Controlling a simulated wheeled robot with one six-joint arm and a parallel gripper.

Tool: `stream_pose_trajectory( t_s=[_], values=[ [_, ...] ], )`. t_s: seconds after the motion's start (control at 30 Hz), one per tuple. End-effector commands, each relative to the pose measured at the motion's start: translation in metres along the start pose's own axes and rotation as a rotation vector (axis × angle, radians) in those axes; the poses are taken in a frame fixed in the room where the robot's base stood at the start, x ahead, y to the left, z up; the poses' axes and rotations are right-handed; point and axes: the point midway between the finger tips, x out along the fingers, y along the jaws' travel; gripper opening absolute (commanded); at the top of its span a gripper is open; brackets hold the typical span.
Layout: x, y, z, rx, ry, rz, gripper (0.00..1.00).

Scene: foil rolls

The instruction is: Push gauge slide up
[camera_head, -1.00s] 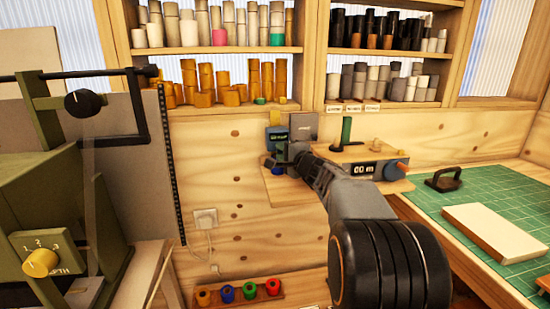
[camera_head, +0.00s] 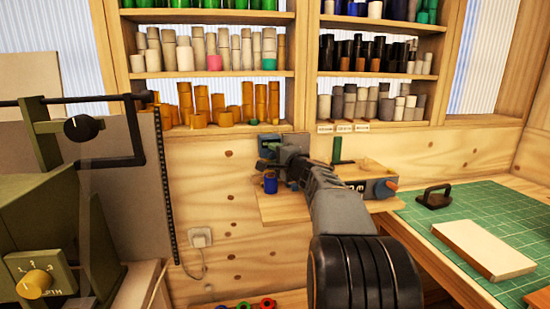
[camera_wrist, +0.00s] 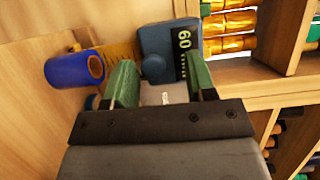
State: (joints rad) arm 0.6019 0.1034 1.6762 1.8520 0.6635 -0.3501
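The gauge is a blue box with a dark display reading 60 (camera_wrist: 184,42) and a round blue knob (camera_wrist: 153,67), beside a yellow scale strip (camera_wrist: 120,47). In the head view its blue box (camera_head: 268,141) is mostly behind my gripper. My gripper (camera_wrist: 161,82) has two green fingers, spread apart, in front of the gauge, one near the knob and one near the display's right edge. I see nothing held between them. Which part is the slide, and whether a finger touches it, I cannot tell. A blue roll (camera_wrist: 72,70) sits left of the fingers; it shows in the head view too (camera_head: 270,183).
A wooden shelf board (camera_head: 285,208) lies under the gauge. Shelves of rolls (camera_head: 225,115) are above. A green mat (camera_head: 480,207) with a pale block (camera_head: 483,250) is at the right.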

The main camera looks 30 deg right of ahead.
Motion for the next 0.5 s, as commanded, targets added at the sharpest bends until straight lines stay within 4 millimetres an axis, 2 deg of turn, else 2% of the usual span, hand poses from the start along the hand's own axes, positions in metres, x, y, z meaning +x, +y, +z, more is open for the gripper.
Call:
stream_pose_trajectory(
  t_s=[0.17,0.27,0.5],
  values=[
    [-0.001,0.002,0.001,0.001,-0.001,0.002,0.51],
    [-0.008,0.002,0.000,0.001,0.000,0.002,0.51],
    [-0.052,0.002,0.000,-0.001,0.003,0.000,0.51]
  ],
)
